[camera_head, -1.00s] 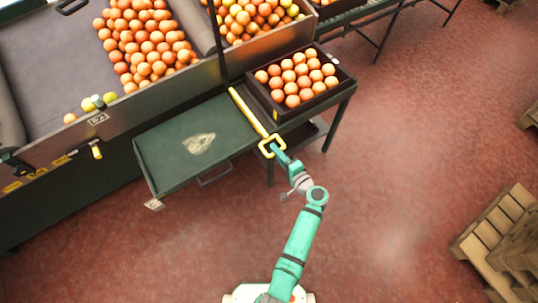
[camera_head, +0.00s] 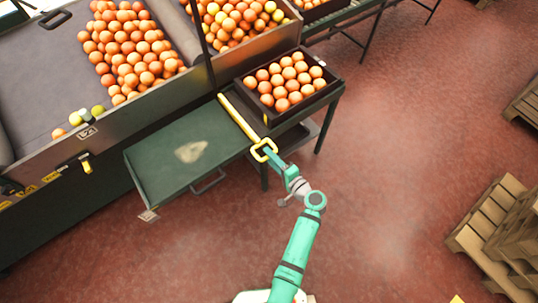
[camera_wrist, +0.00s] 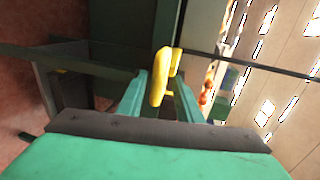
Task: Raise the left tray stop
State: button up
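The tray stop is a long yellow bar (camera_head: 238,117) with a square loop handle at its near end. It lies between the green tray table and the crate of oranges, its handle overhanging the front edge. My gripper (camera_head: 268,152) is at this loop handle. In the wrist view the yellow handle (camera_wrist: 160,85) stands between my two green fingers (camera_wrist: 158,92), which look closed on it. The contact itself is partly hidden. A second, smaller yellow handle (camera_head: 87,167) is on the front of the bin at the left.
The green tray table (camera_head: 160,178) has a pale patch and no crate on it. A dark crate (camera_head: 298,104) full of oranges stands right of the bar. Bins of oranges (camera_head: 130,50) are behind. Wooden pallets (camera_head: 490,215) stand at the right; the red floor between is clear.

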jog(key=v, duration=0.9)
jog(key=shift+s, duration=0.15)
jog(key=shift+d+r, duration=0.1)
jog(key=s+a+f+g+h, duration=0.2)
jog(key=s+a+f+h, duration=0.25)
jog(key=s+f, duration=0.3)
jog(key=s+a+n+h, duration=0.2)
jog(key=s+n+h, duration=0.1)
jog(key=s, duration=0.7)
jog(key=s+a+r+n+t, duration=0.2)
jog(key=s+r+n, duration=0.2)
jog(key=r, duration=0.8)
jog(key=s+a+r+n+t, duration=0.1)
jog(key=s+r+n+t, duration=0.1)
jog(key=s+r+n, duration=0.2)
jog(key=s+r, duration=0.3)
jog(key=r, duration=0.4)
jog(key=shift+a+r+n+h, duration=0.35)
jog(key=shift+r+n, duration=0.05)
